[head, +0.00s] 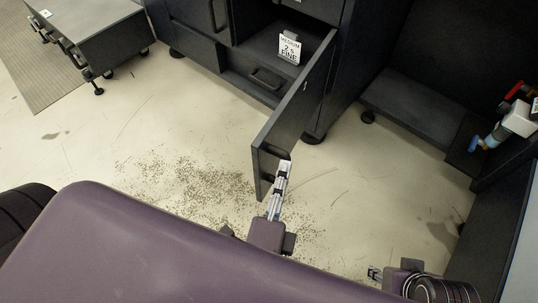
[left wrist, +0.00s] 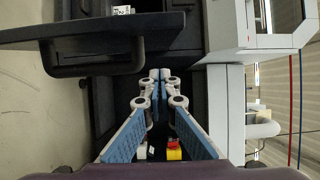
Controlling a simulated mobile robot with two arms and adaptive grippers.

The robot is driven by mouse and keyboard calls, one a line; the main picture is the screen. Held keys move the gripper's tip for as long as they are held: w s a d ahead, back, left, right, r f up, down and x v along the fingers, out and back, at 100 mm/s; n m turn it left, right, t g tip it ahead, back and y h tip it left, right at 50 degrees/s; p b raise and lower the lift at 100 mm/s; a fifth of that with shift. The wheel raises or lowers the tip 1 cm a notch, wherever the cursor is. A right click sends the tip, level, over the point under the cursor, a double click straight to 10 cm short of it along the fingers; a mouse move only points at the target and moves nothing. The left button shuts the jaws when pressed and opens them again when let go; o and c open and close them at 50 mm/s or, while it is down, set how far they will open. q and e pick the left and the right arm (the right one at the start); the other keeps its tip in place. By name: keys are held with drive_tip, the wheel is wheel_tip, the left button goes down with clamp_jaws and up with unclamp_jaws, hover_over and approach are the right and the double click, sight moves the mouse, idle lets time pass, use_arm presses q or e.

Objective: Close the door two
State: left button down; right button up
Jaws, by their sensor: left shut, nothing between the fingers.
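The dark cabinet door (head: 302,108) stands wide open, swung out toward me from the cabinet, with a black handle (head: 272,151) near its free end. A white card reading "MEDIUM 2 FINE" (head: 289,49) sits inside the open compartment. My left gripper (head: 284,168) is shut and empty, its tips close to the door's free end; I cannot tell if they touch. In the left wrist view the shut fingers (left wrist: 160,76) are right of the door panel (left wrist: 60,34) and its handle (left wrist: 92,62). My right gripper (head: 375,273) shows only partly at the bottom right.
A black drawer front (head: 267,78) with a handle is below the compartment. A low dark bench (head: 425,106) stands at the right, near a white and red device (head: 518,120). A grey low table (head: 100,35) is at the upper left. The speckled floor left of the door is clear.

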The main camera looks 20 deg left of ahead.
use_arm(q)
drive_tip(key=shift+w+a, duration=0.35)
drive_tip(key=shift+a, duration=0.35)
drive_tip(key=shift+w+a, duration=0.4)
drive_tip(key=shift+a, duration=0.25)
drive_tip(key=shift+w+a, duration=0.35)
drive_tip(key=shift+a, duration=0.35)
